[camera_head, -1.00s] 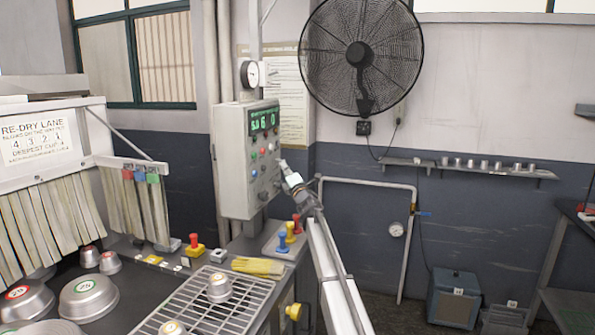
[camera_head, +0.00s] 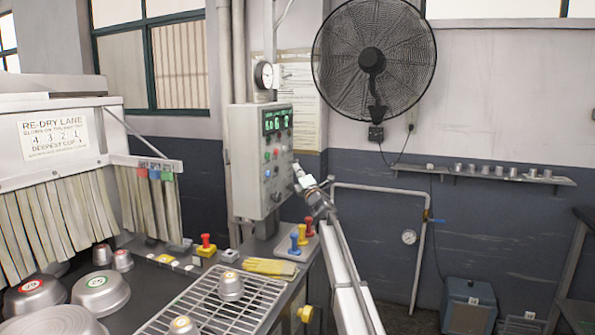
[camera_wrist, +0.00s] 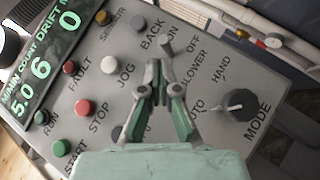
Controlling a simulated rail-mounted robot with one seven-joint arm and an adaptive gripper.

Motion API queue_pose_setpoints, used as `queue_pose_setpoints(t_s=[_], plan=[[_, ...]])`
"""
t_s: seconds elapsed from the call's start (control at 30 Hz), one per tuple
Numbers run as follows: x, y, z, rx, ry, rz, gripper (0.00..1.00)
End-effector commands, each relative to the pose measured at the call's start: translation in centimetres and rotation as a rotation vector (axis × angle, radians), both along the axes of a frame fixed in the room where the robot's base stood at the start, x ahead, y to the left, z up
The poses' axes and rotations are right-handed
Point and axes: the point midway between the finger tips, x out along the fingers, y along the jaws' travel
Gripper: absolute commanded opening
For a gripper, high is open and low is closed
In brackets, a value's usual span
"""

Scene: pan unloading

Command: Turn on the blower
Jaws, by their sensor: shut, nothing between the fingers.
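The grey control box (camera_head: 262,163) is on the wall side in the head view. Its face fills much of the wrist view, with a lit green display (camera_wrist: 42,75) and lettering. The BLOWER lettering (camera_wrist: 194,70) is just right of my fingers, with ON and OFF above it. In the head view my gripper (camera_head: 302,172) is at the box's right edge.
The black MODE knob (camera_wrist: 237,104) is right of my fingers. A wall fan (camera_head: 373,60) hangs behind. A wire rack (camera_head: 215,305) with cups and a yellow glove (camera_head: 270,267) lie below.

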Motion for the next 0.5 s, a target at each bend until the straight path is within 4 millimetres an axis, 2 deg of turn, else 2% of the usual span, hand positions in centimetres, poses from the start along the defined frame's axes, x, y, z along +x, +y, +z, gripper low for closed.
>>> queue_pose_setpoints(t_s=[0.1, 0.5], plan=[[-1.4, 0.1, -1.7, 0.0, 0.0, 0.0, 0.0], [-8.1, -4.1, -3.1, 0.0, 0.0, -0.002, 0.0]])
